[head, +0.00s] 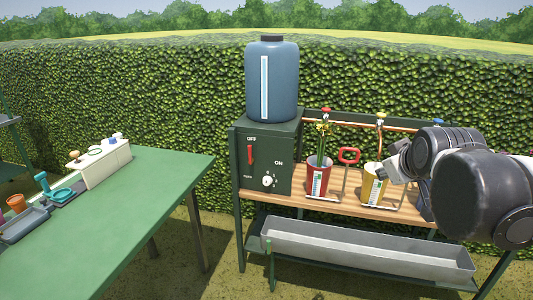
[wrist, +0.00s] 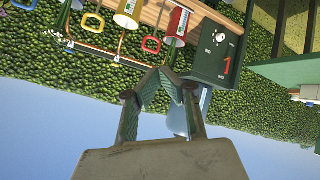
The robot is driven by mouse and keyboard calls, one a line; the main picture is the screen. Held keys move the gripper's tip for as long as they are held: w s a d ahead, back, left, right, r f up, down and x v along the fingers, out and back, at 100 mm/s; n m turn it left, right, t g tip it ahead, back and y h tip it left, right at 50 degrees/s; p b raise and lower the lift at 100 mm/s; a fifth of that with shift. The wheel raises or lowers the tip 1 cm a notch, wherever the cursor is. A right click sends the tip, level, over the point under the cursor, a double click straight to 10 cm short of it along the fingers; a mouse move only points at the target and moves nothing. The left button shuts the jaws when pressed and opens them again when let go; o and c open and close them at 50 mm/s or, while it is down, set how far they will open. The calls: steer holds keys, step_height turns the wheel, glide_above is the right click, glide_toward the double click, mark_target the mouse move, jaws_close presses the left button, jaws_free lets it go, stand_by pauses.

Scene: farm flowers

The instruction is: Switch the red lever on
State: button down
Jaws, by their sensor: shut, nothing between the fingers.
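The red lever (head: 250,155) stands upright on the front of the dark green box (head: 284,150), just under the word OFF. The word ON is lower right, above a round white dial (head: 267,181). In the wrist view, which is upside down, the lever (wrist: 227,66) and box (wrist: 205,62) show at upper right. My gripper (wrist: 160,76) is shut and empty, its fingertips together. It is apart from the box and lever. In the head view my arm is at the right, by the yellow pot, and the fingertips are hard to make out.
A blue tank (head: 271,80) stands on the box. A grey trough (head: 360,250) is below. A green table (head: 130,205) is at left.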

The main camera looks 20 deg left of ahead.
steer(key=w+a+f+n+t+y+b, duration=0.1)
steer(key=w+a+f+n+t+y, duration=0.2)
steer(key=w+a, duration=0.75)
steer(key=w+a+f+n+b, duration=0.2)
steer(key=w+a+n, duration=0.3)
steer(key=w+a, duration=0.55)
steer(key=w+a+f+n+t+y+b, duration=0.1)
steer(key=w+a+f+n, duration=0.3)
steer(key=a+f, duration=0.4)
steer(key=w+a+f+n+y+b, duration=0.1)
steer(key=w+a+f+n+y, duration=0.3)
steer(key=a+f, duration=0.5)
steer(key=a+n, duration=0.1)
steer(key=a, duration=0.5)
steer(key=shift+a+f+t+b, duration=0.15)
steer(key=shift+a+t+b, duration=0.15)
steer(key=shift+t+b, duration=0.1)
steer(key=b+x, duration=0.1)
steer(key=x, duration=0.9)
steer(key=shift+b, duration=0.4)
